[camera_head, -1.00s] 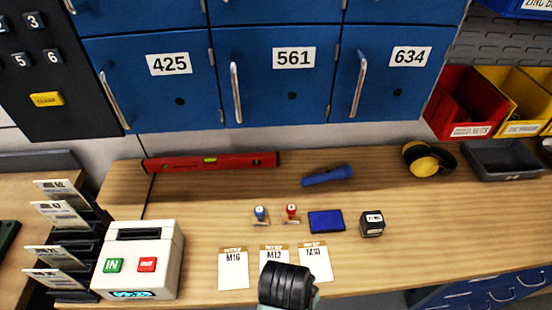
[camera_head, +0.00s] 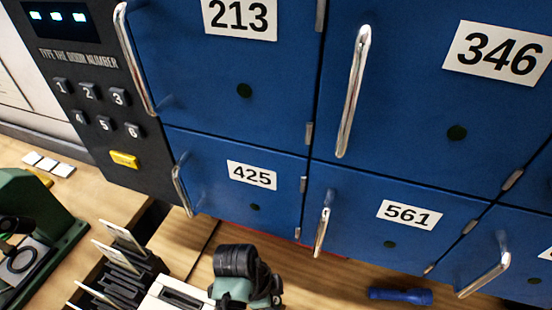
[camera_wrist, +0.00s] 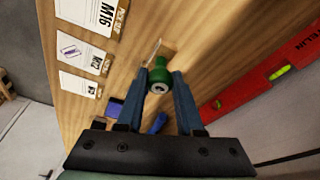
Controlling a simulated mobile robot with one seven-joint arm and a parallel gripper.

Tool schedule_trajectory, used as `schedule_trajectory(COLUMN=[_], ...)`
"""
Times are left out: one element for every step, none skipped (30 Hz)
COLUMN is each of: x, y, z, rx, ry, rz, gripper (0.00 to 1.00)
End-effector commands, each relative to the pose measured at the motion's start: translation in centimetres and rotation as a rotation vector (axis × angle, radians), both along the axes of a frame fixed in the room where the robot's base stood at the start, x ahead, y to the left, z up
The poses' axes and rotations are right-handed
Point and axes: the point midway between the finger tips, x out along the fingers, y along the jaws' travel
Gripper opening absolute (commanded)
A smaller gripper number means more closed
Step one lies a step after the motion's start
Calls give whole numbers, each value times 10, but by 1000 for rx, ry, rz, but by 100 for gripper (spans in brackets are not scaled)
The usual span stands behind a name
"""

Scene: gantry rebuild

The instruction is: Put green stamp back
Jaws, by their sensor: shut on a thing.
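The green stamp (camera_wrist: 160,80) is between the two fingers of my gripper (camera_wrist: 161,76) in the wrist view. The fingers are shut on it, and its round green handle points toward the camera. A clear, pale piece shows just beyond the handle, above the wooden bench (camera_wrist: 135,75). I cannot tell the stamp's height above the bench. In the head view only my dark wrist shows at the bottom, and the fingers and stamp are hidden.
White cards (camera_wrist: 82,52) lie left in the wrist view, with a red spirit level (camera_wrist: 275,80) at right. In the head view, blue numbered lockers (camera_head: 230,90) with protruding handles stand behind the bench, near a keypad (camera_head: 98,105), a card rack (camera_head: 115,270) and a blue torch (camera_head: 400,295).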

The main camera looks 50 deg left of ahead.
Motion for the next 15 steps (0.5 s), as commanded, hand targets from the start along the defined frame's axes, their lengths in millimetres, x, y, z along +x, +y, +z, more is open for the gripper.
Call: schedule_trajectory(x=[0, 0, 0, 0, 0, 0, 0, 0, 0, 0, 0, 0, 1, 1, 1], y=[0, 0, 0, 0, 0, -1, -1, -1, -1, 0, 0, 0, 0, 0, 0], z=[-5, -7, -10, -12, -16, -21, -25, -30, -35, -39, -42, -46, -48, -50, -51], rx=[-1, -1, -1, -1, -1, -1, -2, -1, -2, -2, -1, 0, 1, 1, 1], ry=[1, 1, 1, 1, 1, 2, 3, 2, 1, 1, 1, 0, -1, -1, -1], rz=[1, 1, 1, 1, 1, 0, 0, -1, 0, 0, 1, 1, 0, 0, 0], gripper=[0, 0, 0, 0, 0, 0, 0, 0, 0, 0, 0, 0, 0, 0, 0])
